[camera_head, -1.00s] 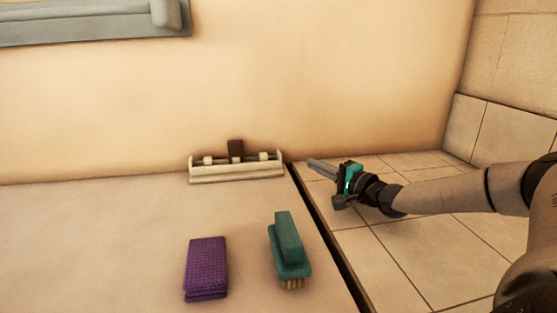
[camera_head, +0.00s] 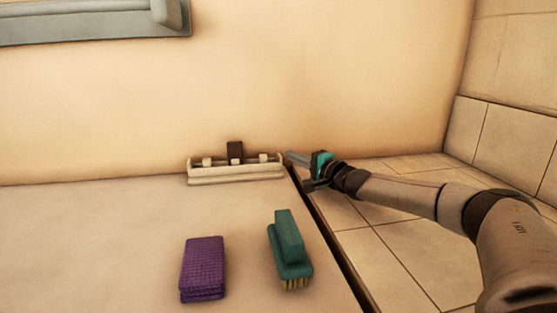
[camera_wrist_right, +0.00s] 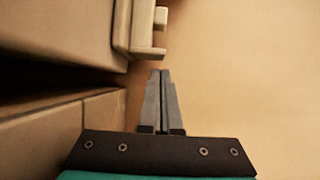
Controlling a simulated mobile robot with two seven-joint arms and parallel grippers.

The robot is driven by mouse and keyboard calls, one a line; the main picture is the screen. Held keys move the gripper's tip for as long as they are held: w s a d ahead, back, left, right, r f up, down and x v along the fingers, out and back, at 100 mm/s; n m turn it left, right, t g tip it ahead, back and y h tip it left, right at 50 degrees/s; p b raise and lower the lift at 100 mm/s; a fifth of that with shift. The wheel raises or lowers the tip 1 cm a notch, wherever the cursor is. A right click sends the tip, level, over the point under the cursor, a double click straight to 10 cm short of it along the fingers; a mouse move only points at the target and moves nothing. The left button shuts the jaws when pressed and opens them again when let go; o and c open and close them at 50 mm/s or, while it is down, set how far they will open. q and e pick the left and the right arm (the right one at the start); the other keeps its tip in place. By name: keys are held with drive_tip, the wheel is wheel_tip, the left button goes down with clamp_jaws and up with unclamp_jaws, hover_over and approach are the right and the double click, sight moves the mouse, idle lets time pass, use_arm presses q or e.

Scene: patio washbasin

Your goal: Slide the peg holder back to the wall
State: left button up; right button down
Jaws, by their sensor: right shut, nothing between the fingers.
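The peg holder (camera_head: 236,177), a cream rack with a few pale pegs and a dark brown block at its back, sits at the back of the counter by the wall. Its end also shows in the right wrist view (camera_wrist_right: 121,28). My right gripper (camera_head: 290,156) is shut and empty, beside the holder's right end. In the right wrist view the closed fingertips (camera_wrist_right: 160,74) point toward the holder's end, just short of its pegs; whether they touch it I cannot tell. My left gripper is not in view.
A purple sponge or folded cloth (camera_head: 203,268) and a green brush (camera_head: 289,250) lie on the counter (camera_head: 100,240) in front. The counter's right edge drops to a tiled floor area (camera_head: 400,250). A grey-framed fixture (camera_head: 90,25) is on the wall above left.

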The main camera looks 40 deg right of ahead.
sight(272, 173)
drive_tip(key=shift+w+a+f+b, duration=0.1)
drive_tip(key=shift+w+a+b, duration=0.5)
drive_tip(key=shift+a, duration=0.3)
drive_tip(key=shift+w+a, duration=0.3)
drive_tip(key=shift+a, duration=0.55)
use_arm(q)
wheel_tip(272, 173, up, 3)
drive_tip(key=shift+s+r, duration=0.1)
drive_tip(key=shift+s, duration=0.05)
use_arm(e)
drive_tip(key=shift+a, duration=0.15)
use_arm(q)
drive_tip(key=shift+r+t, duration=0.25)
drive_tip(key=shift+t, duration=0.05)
use_arm(e)
drive_tip(key=shift+a+r, duration=0.2)
drive_tip(key=shift+w+a+p, duration=0.25)
drive_tip(key=shift+a+p, duration=0.6)
drive_tip(key=shift+p, duration=0.15)
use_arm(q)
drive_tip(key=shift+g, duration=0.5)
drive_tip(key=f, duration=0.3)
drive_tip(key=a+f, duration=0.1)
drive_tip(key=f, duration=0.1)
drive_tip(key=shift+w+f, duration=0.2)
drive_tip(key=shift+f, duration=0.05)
use_arm(e)
drive_tip(key=shift+f, duration=0.1)
